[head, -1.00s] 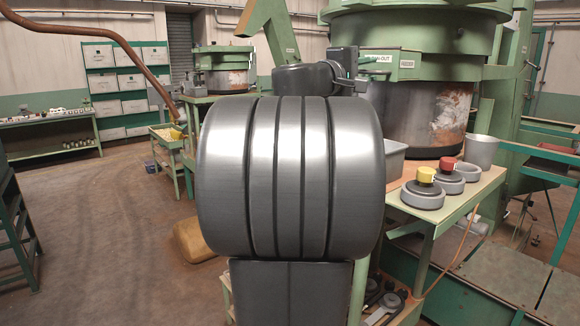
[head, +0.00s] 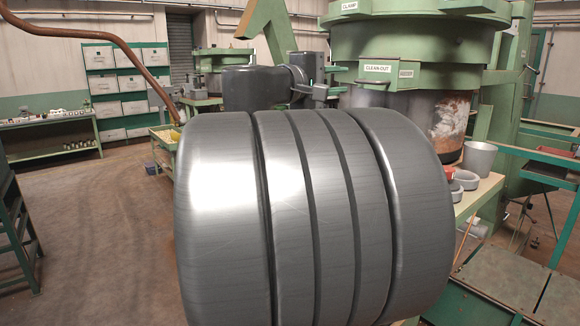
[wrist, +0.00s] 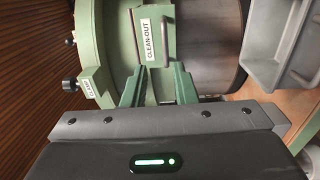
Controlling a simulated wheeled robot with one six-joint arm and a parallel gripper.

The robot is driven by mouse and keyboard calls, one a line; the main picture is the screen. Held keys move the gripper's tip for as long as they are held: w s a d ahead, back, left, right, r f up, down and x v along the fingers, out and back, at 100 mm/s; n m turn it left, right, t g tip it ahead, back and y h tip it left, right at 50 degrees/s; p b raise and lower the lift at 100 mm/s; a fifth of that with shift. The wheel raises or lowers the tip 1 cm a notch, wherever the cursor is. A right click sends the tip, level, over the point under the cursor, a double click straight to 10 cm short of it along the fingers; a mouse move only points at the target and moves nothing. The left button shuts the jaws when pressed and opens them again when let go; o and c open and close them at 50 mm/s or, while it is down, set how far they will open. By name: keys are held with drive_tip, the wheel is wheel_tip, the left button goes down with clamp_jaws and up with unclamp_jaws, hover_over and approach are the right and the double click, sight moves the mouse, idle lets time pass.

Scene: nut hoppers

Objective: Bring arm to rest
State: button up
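My arm (head: 310,215) is folded up large in front of the head camera and hides much of the table behind it. My gripper (head: 322,92) points right, towards the green hopper (head: 420,35). In the wrist view, the green fingers of my gripper (wrist: 159,75) stand apart with nothing seen between them. Beyond the fingertips is the hopper's green clean-out door (wrist: 153,38) with its bar handle; in the head view the clean-out door (head: 376,73) appears closed. I cannot tell the exact gap between fingers and door.
A grey bin (wrist: 275,45) shows at the right of the wrist view. On the table are a metal bucket (head: 480,158) and grey rings (head: 465,180), partly hidden by my arm. A green rack (head: 15,215) stands at the left. The floor (head: 95,230) between is clear.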

drive_tip(key=shift+w+a+f+n+y+b, duration=0.1)
drive_tip(key=shift+a+f+y+b, duration=0.25)
drive_tip(key=shift+a, duration=0.3)
drive_tip(key=shift+a+f+n+y+b, duration=0.1)
drive_tip(key=shift+a+f+y+b, duration=0.15)
drive_tip(key=shift+a+f+y, duration=0.25)
drive_tip(key=shift+w+a+f+n+y+b, duration=0.1)
drive_tip(key=shift+a+f+y+b, duration=0.15)
drive_tip(key=shift+a, duration=0.5)
